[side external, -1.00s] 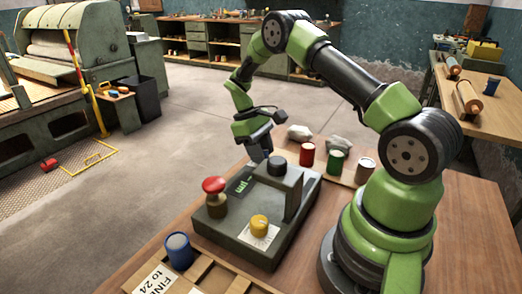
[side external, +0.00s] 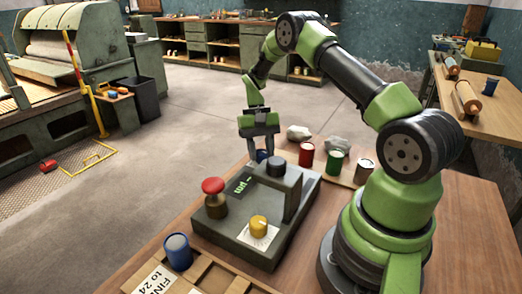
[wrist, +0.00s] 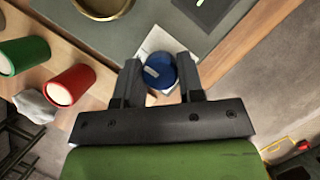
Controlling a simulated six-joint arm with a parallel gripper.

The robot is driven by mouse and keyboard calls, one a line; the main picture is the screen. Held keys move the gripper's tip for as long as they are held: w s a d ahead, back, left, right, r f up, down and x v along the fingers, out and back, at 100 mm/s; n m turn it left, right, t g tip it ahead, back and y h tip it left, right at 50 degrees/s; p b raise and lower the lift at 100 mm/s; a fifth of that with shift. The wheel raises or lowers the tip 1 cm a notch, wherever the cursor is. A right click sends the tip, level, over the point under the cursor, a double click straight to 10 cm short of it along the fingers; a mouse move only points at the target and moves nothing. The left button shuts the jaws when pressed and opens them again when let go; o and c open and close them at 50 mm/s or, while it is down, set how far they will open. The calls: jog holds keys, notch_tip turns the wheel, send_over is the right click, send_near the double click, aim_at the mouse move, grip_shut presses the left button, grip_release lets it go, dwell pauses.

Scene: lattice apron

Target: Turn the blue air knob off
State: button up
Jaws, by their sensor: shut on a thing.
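The blue air knob (wrist: 160,72) is round with a pale mark on its face and sits over a white plate at the edge of the grey control box. In the side view the blue knob (side external: 263,156) shows partly behind the box's far end. My gripper (wrist: 157,80) is shut on it, with one dark finger on each side. In the side view my gripper (side external: 259,150) points down behind the control box (side external: 232,232).
The box also carries a red mushroom button (side external: 213,186), a yellow knob (side external: 258,224) and a raised black knob (side external: 276,166). Red (side external: 306,154), green (side external: 335,161) and pale-topped (side external: 364,171) cans stand close by. A blue can (side external: 177,251) stands at the front.

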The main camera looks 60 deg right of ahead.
dwell(0.3)
jog(key=o, duration=0.9)
jog(key=shift+r, duration=0.1)
jog(key=v, duration=1)
jog(key=shift+s, duration=0.1)
